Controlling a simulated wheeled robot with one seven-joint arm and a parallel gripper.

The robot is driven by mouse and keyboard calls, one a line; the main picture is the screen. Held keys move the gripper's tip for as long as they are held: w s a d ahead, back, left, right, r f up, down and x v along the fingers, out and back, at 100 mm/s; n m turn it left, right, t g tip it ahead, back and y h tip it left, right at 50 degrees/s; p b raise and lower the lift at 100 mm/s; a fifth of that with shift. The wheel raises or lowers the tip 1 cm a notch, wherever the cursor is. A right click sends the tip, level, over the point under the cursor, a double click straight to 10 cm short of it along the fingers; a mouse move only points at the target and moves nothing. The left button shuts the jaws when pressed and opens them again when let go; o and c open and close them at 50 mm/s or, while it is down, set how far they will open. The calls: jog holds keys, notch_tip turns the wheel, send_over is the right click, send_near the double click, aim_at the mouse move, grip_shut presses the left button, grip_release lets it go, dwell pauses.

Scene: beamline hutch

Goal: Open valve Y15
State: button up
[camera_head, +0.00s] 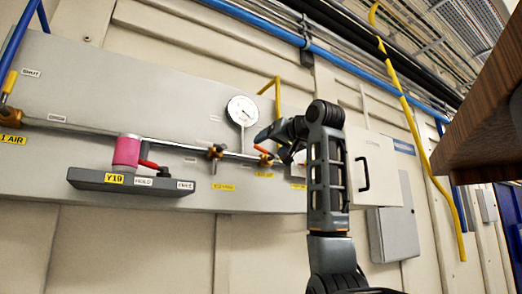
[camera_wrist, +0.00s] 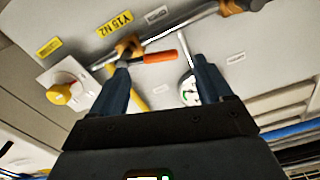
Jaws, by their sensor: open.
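Valve Y15 is named by a yellow Y15 N2 label (camera_wrist: 115,23) in the wrist view. Its brass body (camera_wrist: 128,46) sits on a pipe, and its orange-red handle (camera_wrist: 160,57) sticks out to the right, at an angle to the pipe. My gripper (camera_wrist: 161,64) is open, with one finger near the valve body and the other to the right of the handle tip. The handle shows between the fingers; contact cannot be told. In the head view my gripper (camera_head: 272,135) is at the panel by a red handle (camera_head: 262,149), partly covering that area.
A round gauge (camera_head: 242,110) stands above the pipe, close to my gripper. A neighbouring brass valve (camera_head: 215,152) is to the left. A pink cylinder (camera_head: 127,151) stands on the grey Y19 shelf (camera_head: 90,178). A yellow knob (camera_wrist: 60,94) is on a white plate. A wooden surface (camera_head: 480,110) juts in at right.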

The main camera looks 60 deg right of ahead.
aim_at(262, 150)
jog(key=p+x, duration=0.2)
jog(key=x, duration=0.4)
jog(key=shift+w+d, duration=0.15)
jog(key=shift+w, duration=0.05)
jog(key=shift+c, duration=0.4)
